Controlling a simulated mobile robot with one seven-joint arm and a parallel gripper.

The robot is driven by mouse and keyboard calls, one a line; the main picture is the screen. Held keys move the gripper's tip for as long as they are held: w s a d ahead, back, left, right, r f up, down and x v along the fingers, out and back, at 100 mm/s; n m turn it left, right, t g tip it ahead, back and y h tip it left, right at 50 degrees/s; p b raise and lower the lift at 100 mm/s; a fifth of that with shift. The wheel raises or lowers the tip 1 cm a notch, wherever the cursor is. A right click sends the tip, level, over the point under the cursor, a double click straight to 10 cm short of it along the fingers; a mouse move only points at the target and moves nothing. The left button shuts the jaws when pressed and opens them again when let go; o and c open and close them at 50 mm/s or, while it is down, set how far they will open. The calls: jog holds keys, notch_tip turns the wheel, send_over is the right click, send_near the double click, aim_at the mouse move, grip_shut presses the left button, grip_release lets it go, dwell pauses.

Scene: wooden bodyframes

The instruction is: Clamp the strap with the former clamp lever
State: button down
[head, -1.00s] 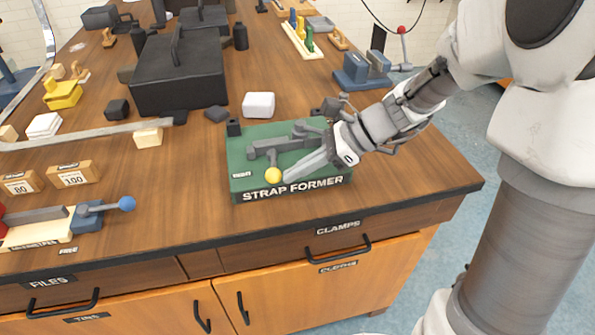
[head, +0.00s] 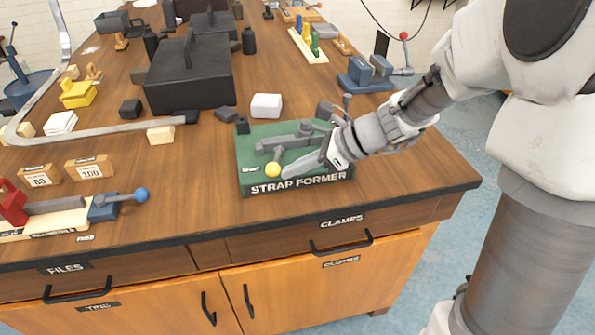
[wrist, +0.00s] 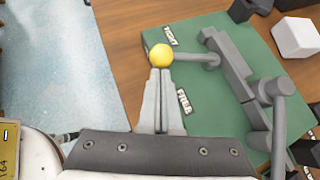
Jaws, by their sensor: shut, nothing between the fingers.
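The strap former is a green block (head: 246,159) with grey metal parts near the bench's front right corner. Its clamp lever, a grey rod with a yellow ball knob (head: 273,169), points toward the front edge. In the wrist view, the knob (wrist: 161,55) sits right at the tips of my gripper (wrist: 160,72). My gripper (head: 285,174) is shut with its fingers together, its tips touching or almost touching the knob. The lever rod (wrist: 195,60) runs right to the grey clamp body (wrist: 228,65). "TIGHT" and "FREE" labels lie near it. I cannot make out a strap in the clamp.
A long bent metal strip (head: 90,131) lies at the left, by a wooden block (head: 160,134). A white block (head: 266,106) and a black toolbox (head: 188,75) are behind the former. A blue vise (head: 365,75) stands at the back right. Bench front right is clear.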

aim_at(273, 173)
jog(key=a+m+t, duration=0.1)
jog(key=a+m+t+b, duration=0.1)
jog(key=m, duration=0.1)
jog(key=shift+s+a+t+h, duration=0.3)
jog(key=shift+s+h, duration=0.05)
jog(key=shift+h, duration=0.05)
jog(key=shift+a+f+m+t+h+b, duration=0.1)
jog(key=shift+a+m+t+h+b, duration=0.35)
jog(key=shift+a+m, duration=0.3)
jog(key=shift+w+a+b, duration=0.2)
jog(key=shift+a+b, duration=0.05)
jog(key=shift+a, duration=0.25)
jog(key=shift+w+a+b, duration=0.2)
jog(key=shift+a, duration=0.3)
jog(key=shift+w+a+m+t+h+b, duration=0.15)
jog(key=shift+a+m+t+h+b, duration=0.25)
jog(key=shift+a+m+t, duration=0.4)
jog(key=shift+w+a+m+t+h, duration=0.25)
jog(key=shift+w+a+m+h, duration=0.15)
jog(key=shift+m, duration=0.35)
jog(key=shift+w+a+b, duration=0.4)
jog(key=shift+w+a, duration=0.2)
jog(key=shift+w, duration=0.1)
